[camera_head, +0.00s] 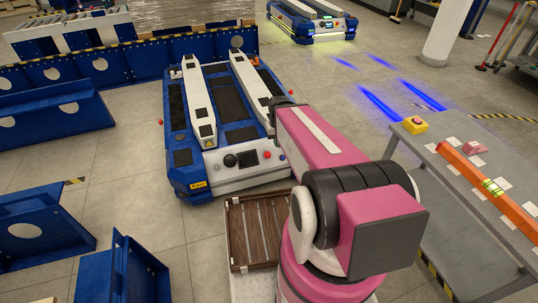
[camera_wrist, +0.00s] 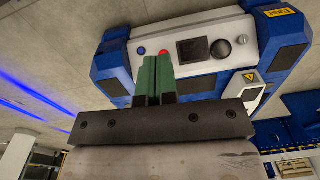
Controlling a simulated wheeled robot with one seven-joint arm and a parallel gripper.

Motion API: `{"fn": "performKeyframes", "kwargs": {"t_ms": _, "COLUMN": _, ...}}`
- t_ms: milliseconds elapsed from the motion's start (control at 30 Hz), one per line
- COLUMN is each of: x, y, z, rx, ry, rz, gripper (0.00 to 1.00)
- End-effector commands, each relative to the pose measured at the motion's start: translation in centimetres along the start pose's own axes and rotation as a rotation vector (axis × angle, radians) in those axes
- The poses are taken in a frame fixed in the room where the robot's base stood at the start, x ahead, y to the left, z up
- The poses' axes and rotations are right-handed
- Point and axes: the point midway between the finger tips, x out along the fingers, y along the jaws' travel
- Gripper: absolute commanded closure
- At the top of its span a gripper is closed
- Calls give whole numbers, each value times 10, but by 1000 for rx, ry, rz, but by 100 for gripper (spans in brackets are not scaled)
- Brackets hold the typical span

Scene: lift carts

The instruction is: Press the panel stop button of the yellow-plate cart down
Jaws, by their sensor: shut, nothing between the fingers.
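The yellow-plate cart (camera_head: 215,120) is blue with a white front panel and stands ahead of me. Its yellow plate (camera_head: 197,185) is on the front left corner; it also shows in the wrist view (camera_wrist: 278,12). The panel carries a black knob (camera_wrist: 220,49), a dark screen (camera_wrist: 192,50), a red stop button (camera_wrist: 164,53) and a small blue light (camera_wrist: 141,51). The red button also shows in the head view (camera_head: 267,155). My gripper (camera_wrist: 157,59) is shut and empty, its green fingertips overlapping the lower edge of the red button in view. Contact cannot be told.
A grey table (camera_head: 450,215) at right holds a yellow box with a red button (camera_head: 415,125) and an orange level (camera_head: 485,184). A wooden crate (camera_head: 231,240) lies before the cart. Blue metal frames (camera_head: 40,225) stand left. Another cart (camera_head: 300,32) stands far back.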

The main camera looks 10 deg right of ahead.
Motion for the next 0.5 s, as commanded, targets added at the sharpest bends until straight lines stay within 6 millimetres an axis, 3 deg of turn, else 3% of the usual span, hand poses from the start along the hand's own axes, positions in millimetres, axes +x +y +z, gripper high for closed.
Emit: {"fn": "performKeyframes", "kwargs": {"t_ms": 500, "x": 66, "y": 20, "z": -69, "rx": -672, "ry": 138, "rz": -122, "gripper": 100}}
